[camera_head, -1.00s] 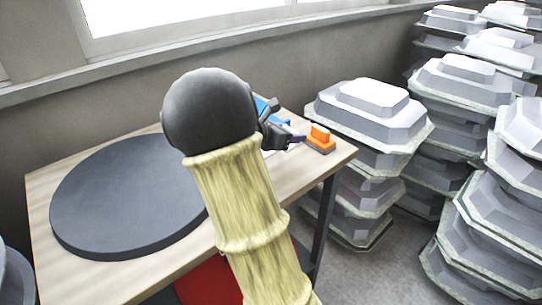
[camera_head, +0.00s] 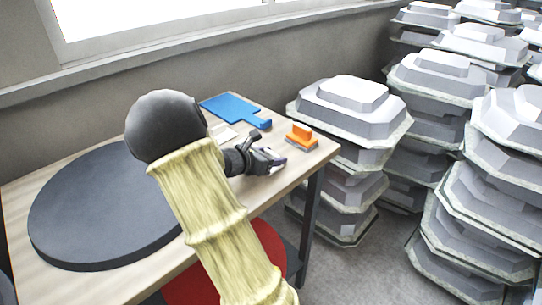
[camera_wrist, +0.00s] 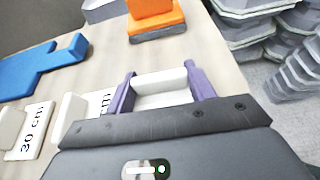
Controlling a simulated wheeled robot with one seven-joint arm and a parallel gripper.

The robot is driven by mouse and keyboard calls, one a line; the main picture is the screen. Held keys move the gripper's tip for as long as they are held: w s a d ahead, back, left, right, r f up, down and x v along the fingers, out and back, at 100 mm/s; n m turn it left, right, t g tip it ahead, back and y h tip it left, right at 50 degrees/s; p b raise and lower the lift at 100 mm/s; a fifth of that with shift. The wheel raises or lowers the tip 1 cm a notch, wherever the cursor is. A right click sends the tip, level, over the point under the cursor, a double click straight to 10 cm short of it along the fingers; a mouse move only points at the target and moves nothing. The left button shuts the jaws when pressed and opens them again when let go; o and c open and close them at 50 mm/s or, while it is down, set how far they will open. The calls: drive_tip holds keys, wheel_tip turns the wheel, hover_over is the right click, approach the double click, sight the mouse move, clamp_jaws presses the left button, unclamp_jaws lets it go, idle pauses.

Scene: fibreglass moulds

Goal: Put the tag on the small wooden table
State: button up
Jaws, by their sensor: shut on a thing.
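My gripper (camera_head: 270,161) is low over the right front part of the wooden table (camera_head: 90,284), short of its right edge. In the wrist view its purple fingers (camera_wrist: 162,88) are shut on a white tag (camera_wrist: 163,93). The tag's lower part is hidden behind the gripper body, and I cannot tell whether it touches the tabletop. Pale pieces printed "30 cm" (camera_wrist: 30,130) stand on the wood left of the gripper in the wrist view.
A large dark disc (camera_head: 95,205) covers the table's left part. A blue board with a handle (camera_head: 235,108) and an orange block on a grey base (camera_head: 301,135) lie beyond the gripper. A red round seat (camera_head: 255,255) is below. Stacked grey moulds (camera_head: 350,110) stand right.

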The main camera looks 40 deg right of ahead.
drive_tip(key=shift+f, duration=0.15)
drive_tip(key=o, duration=1)
drive_tip(key=shift+r, duration=0.2)
drive_tip(key=shift+a+r, duration=0.1)
drive_tip(key=shift+a, duration=0.05)
drive_tip(key=v, duration=1.1)
drive_tip(key=shift+a+b, duration=0.35)
drive_tip(key=shift+b, duration=0.05)
